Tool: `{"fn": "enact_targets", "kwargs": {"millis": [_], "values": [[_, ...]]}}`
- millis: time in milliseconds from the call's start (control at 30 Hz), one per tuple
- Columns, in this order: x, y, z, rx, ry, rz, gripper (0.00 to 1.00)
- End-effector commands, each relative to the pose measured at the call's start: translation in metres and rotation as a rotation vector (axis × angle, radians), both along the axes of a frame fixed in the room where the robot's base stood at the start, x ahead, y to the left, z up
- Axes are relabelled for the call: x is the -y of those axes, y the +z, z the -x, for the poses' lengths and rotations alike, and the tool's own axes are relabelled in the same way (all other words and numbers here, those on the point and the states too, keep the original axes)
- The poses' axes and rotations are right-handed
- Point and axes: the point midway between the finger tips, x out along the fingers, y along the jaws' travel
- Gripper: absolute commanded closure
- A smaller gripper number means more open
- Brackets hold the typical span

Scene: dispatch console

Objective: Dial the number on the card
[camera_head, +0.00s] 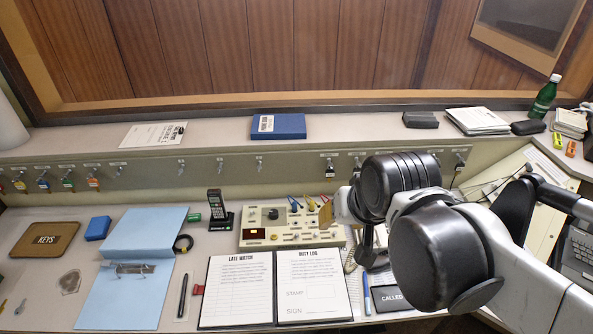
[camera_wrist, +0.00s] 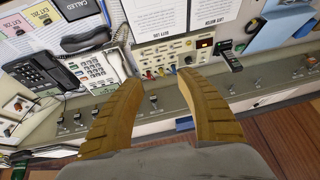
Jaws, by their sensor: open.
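My gripper (camera_wrist: 162,88) is open and empty, its two tan ridged fingers spread above the console in the wrist view. In the head view its tan fingertip (camera_head: 327,213) shows over the beige switch panel. A black desk phone with pale keys (camera_wrist: 42,72) lies left of the fingers in the wrist view, apart from them. A black curved handset (camera_wrist: 86,39) lies beside it. Small cards marked EXT (camera_wrist: 42,13) lie past the phone; their numbers are too small to read surely. In the head view my arm hides most of the phone area.
The beige switch panel (camera_head: 270,238) has knobs and a red display. A cordless handset (camera_head: 217,206) stands left of it. An open log folder (camera_head: 275,286), blue binder (camera_head: 125,290) and CALLED pad (camera_head: 391,298) cover the desk. A green bottle (camera_head: 544,97) stands on the ledge.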

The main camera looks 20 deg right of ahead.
Motion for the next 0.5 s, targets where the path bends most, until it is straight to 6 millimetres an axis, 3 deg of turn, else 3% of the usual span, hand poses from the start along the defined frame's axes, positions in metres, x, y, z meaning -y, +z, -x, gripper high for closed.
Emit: {"fn": "enact_targets", "kwargs": {"millis": [167,500], "values": [[-0.024,0.004,0.017,0.071,0.177,0.085,0.57],[-0.027,0.005,0.019,0.087,0.214,0.104,0.57]]}}
